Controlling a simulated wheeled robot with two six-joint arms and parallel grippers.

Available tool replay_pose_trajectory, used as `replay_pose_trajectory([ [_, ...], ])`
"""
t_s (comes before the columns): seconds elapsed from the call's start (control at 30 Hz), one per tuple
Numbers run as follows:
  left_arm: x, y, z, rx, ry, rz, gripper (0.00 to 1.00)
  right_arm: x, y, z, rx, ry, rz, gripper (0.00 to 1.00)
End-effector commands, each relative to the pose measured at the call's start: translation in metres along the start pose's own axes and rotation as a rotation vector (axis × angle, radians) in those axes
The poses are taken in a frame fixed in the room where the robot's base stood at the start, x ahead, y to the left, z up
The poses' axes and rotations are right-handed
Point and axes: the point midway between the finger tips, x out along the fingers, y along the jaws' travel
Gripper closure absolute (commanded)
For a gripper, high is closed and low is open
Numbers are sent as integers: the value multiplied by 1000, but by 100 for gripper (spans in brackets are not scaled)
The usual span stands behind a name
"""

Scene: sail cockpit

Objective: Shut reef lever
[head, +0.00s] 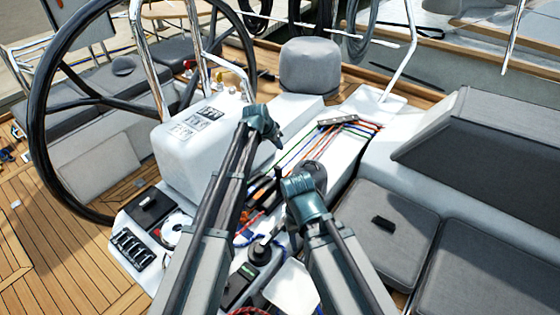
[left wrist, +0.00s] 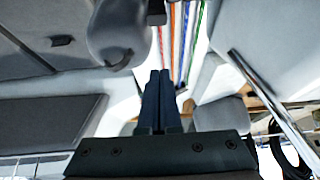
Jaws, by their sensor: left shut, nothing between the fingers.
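My left gripper (head: 277,138) is over the white deck beside the instrument pedestal, above the coloured lines. In the left wrist view its two dark fingers (left wrist: 160,97) are together, with nothing between them. My right gripper (head: 282,183) is lower and to the right, close to the grey winch (head: 315,174); its fingers are too small and dark to read. Coloured lines (head: 352,129) run along the deck from a small bar and pass behind my arms. They also show in the left wrist view (left wrist: 182,35). I cannot make out the reef lever; my arms cover part of that area.
The white pedestal (head: 200,143) and black steering wheel (head: 39,125) stand at the left. Grey seat cushions (head: 385,222) lie at the right. A grey covered drum (head: 309,66) stands behind. Controls and a switch panel (head: 132,247) are at the lower left.

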Motion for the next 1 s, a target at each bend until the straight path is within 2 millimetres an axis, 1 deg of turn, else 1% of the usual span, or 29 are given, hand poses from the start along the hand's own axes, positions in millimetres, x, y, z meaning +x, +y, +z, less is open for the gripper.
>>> replay_pose_trajectory([
  [0.27, 2, 0, 1, -1, -2, 0, 100, 2, 0, 0, 0, 0, 0, 50],
  [0.47, 15, 0, 2, -1, -2, 0, 100, 14, -1, -1, 0, 0, 0, 50],
  [0.67, 40, 0, 3, -1, -2, 1, 100, 36, -3, -2, 1, 0, 0, 50],
  [1.0, 94, 0, 3, -1, -2, 1, 100, 83, -8, -5, 2, 0, 0, 50],
])
